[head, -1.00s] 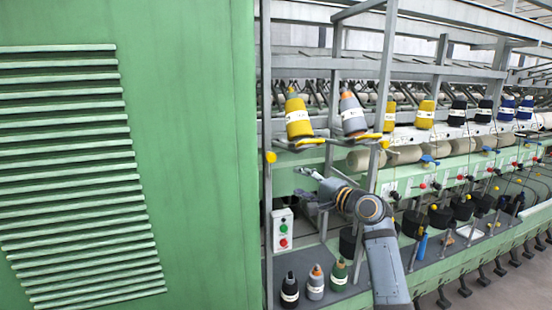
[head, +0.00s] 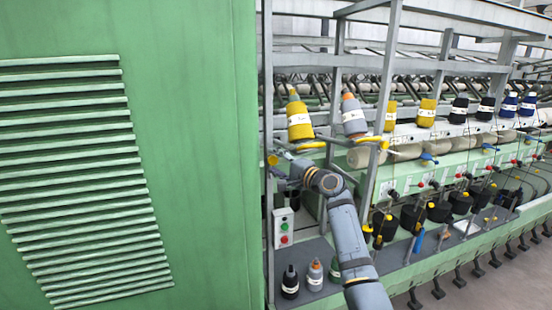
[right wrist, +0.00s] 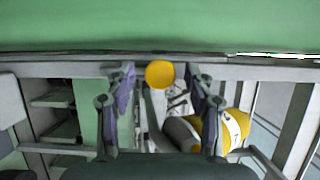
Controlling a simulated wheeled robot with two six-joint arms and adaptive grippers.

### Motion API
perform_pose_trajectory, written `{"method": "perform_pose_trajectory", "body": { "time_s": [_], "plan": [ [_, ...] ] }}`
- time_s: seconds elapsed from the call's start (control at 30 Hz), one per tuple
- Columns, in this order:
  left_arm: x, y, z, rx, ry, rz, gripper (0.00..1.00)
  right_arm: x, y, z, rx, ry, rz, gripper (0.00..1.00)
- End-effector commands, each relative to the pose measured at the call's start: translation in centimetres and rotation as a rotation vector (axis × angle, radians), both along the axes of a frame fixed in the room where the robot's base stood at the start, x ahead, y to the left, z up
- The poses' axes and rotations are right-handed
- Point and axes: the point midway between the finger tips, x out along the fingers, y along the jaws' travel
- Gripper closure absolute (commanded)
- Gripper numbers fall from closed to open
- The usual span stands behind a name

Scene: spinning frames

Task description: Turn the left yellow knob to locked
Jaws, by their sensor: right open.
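The left yellow knob (head: 272,159) is on the grey post at the left end of the machine frame. In the right wrist view the knob (right wrist: 159,74) is a round yellow disc between the two fingertips, with a gap to each side. My right gripper (head: 280,158) is open at the knob, and its open fingers (right wrist: 160,82) show on both sides of it in the wrist view. I cannot tell whether they touch it or how the knob is turned. A second yellow knob (head: 385,145) is on the post to the right. My left gripper is not in view.
A yellow yarn cone (head: 300,122) and a grey one (head: 354,119) stand above the gripper. A switch box (head: 283,229) with green and red buttons is below. Several small cones stand on the lower shelf (head: 322,252). A large green panel (head: 190,150) fills the left.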

Motion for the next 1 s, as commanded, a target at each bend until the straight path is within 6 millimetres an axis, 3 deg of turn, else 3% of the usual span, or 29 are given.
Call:
{"method": "perform_pose_trajectory", "body": {
  "time_s": [0.27, 0.67, 1.0],
  "plan": [
    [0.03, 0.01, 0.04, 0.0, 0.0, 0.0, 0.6, 0.15, 0.14, -0.08, -0.001, 0.001, 0.0, 0.46],
    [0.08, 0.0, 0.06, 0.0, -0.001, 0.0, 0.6, 0.15, 0.1, -0.07, -0.001, 0.001, -0.001, 0.99],
    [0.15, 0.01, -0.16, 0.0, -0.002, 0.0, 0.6, 0.16, 0.08, 0.01, -0.062, -0.021, -0.001, 1.0]
  ]
}}
